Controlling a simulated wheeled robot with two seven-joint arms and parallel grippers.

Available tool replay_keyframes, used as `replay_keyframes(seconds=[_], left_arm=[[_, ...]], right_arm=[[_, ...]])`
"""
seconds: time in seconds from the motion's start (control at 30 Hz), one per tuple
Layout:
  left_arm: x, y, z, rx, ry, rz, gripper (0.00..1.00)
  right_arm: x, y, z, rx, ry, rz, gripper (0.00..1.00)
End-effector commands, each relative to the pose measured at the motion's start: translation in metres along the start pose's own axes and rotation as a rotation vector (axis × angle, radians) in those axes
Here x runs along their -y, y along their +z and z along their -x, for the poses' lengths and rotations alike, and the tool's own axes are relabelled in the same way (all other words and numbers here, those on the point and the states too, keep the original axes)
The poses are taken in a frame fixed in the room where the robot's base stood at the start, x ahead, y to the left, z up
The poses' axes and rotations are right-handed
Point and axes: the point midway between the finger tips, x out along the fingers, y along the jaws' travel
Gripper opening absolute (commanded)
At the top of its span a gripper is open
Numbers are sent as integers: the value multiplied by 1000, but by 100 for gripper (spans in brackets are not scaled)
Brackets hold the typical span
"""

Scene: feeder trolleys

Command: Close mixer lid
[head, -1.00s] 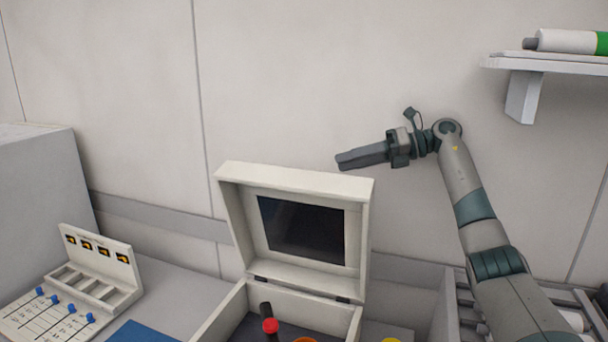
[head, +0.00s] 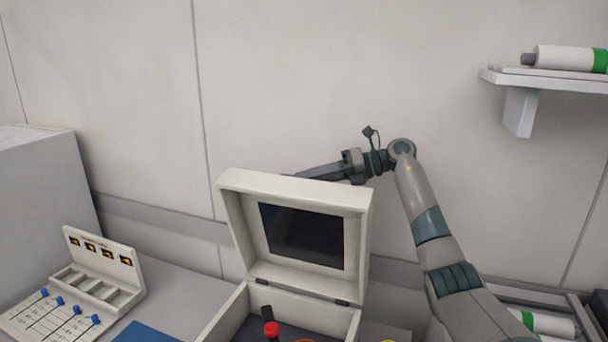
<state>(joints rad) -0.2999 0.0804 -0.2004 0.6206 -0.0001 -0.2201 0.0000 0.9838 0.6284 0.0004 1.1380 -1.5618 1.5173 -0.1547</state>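The mixer is a cream box with its lid (head: 232,209) standing open and upright, a dark window in the lid's middle. The mixer's base (head: 230,318) is below, open at the top and cut off by the bottom edge of the picture. My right gripper (head: 308,172) reaches left from the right arm and is behind the lid's top edge. Its fingertips are partly hidden by the lid, so I cannot tell whether it is open or shut, or whether it touches the lid. My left gripper is not in view.
Inside the base are a red-capped item (head: 271,329) and a dark handle. A small panel with blue knobs (head: 75,310) and a blue mat (head: 146,333) lie to the left. A shelf (head: 545,80) with a white and green bottle (head: 570,58) is at upper right.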

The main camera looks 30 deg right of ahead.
Motion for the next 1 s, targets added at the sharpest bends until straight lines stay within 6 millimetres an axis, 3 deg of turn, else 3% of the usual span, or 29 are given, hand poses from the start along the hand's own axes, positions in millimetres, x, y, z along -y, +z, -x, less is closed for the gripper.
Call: replay_keyframes(seconds=[0.2, 0.5, 0.63, 0.67, 1.0], left_arm=[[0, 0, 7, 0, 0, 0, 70], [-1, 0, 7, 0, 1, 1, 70], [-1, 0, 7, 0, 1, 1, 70], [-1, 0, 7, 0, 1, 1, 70], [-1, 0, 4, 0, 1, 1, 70]], right_arm=[[0, 0, -15, 1, 0, 1, 31], [0, 0, -16, 1, -1, 1, 31], [0, 0, -16, 1, -1, 0, 2], [0, 0, -16, 1, -1, 0, 0], [1, -1, -16, 1, -6, 11, 0]])
